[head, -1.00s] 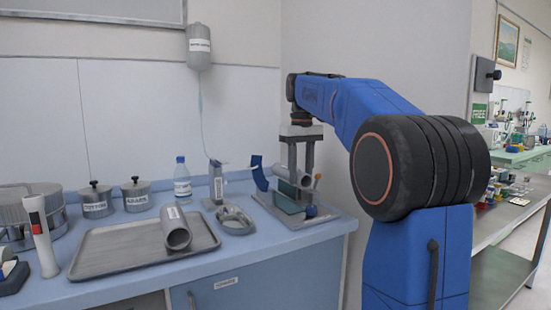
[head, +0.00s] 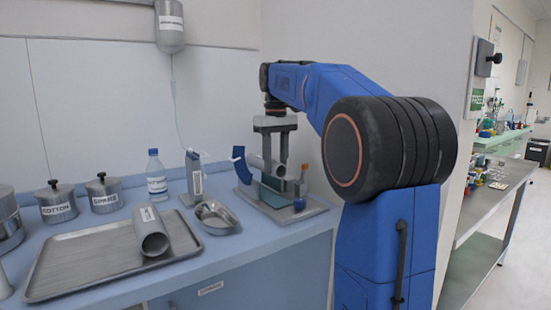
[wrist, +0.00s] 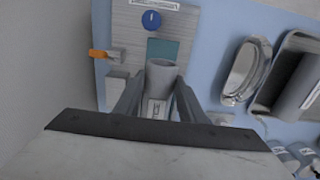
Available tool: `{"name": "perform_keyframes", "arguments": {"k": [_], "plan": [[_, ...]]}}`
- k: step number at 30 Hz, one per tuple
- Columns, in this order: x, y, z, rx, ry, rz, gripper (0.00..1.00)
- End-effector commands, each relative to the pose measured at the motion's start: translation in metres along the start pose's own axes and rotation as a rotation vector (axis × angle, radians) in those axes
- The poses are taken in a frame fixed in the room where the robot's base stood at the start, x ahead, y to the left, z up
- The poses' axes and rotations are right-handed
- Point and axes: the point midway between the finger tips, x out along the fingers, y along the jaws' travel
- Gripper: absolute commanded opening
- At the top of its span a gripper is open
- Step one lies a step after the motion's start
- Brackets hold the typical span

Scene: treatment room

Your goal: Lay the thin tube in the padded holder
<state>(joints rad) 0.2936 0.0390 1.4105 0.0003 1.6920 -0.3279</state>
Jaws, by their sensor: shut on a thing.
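My gripper (head: 276,160) points down and is shut on the thin grey tube (head: 263,166). In the wrist view the tube (wrist: 161,74) lies between my two fingers, with a white label near its lower end. The padded holder (head: 295,215) is a grey base with teal pads (head: 272,184), directly under the tube. In the wrist view a teal pad (wrist: 164,50) shows beyond the tube's end. I cannot tell whether the tube touches the pads.
A thicker grey tube (head: 150,232) lies on the metal tray (head: 70,275). A metal dish (head: 216,217), bottle (head: 156,178) and labelled stand (head: 195,176) are left of the holder. A blue knob (head: 299,204) and orange-tipped part (wrist: 101,54) are on the holder. A wall stands close behind.

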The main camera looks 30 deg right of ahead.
Motion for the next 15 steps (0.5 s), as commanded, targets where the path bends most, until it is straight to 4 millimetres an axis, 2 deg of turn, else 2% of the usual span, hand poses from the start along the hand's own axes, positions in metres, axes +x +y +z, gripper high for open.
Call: {"name": "perform_keyframes", "arguments": {"k": [15], "plan": [[0.033, 0.000, 0.000, 0.000, 0.000, 0.000, 0.08]]}}
